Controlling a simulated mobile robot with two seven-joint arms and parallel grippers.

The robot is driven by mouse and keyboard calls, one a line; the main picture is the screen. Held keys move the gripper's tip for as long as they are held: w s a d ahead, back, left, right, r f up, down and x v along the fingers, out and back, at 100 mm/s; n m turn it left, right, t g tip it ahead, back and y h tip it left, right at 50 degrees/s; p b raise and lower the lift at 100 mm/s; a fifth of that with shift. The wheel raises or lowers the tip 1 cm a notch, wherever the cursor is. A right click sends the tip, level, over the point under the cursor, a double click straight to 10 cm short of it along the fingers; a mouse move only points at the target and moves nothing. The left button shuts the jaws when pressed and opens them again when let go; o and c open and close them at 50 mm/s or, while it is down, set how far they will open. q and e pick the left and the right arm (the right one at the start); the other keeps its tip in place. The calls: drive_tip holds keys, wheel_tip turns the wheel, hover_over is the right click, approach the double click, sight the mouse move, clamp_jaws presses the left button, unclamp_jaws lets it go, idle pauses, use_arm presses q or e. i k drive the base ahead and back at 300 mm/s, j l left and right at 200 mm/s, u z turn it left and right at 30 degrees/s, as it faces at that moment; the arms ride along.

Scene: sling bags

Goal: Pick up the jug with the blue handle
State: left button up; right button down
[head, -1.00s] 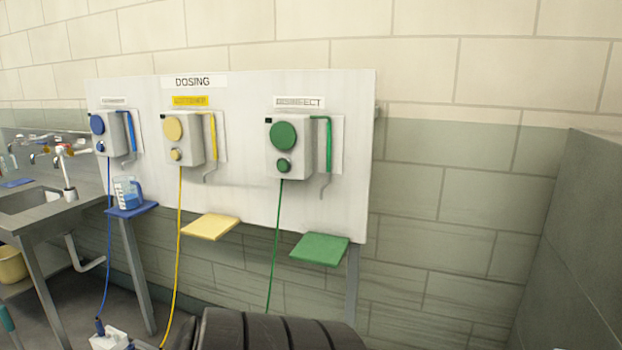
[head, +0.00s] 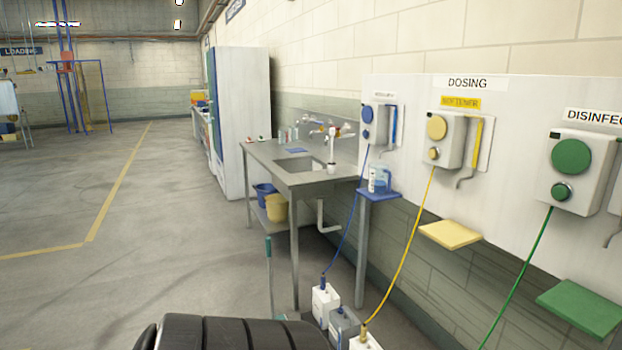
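A clear jug with a blue handle (head: 379,180) stands upright on the small blue shelf (head: 378,195) below the blue dosing unit (head: 375,124). It looks small and distant, to the right of the sink. A dark ribbed part of my own body shows at the bottom edge. Neither of my grippers is in view.
A steel sink table (head: 290,178) stands left of the jug, with a yellow bucket (head: 277,208) under it. White canisters (head: 326,302) with hoses stand on the floor below the shelves. Yellow (head: 450,235) and green (head: 580,308) shelves stick out at right. Open floor (head: 150,240) lies at left.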

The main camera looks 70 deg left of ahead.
sight(379, 173)
drive_tip(key=u, duration=2.05)
drive_tip(key=z, duration=3.15)
drive_tip(key=u, duration=3.15)
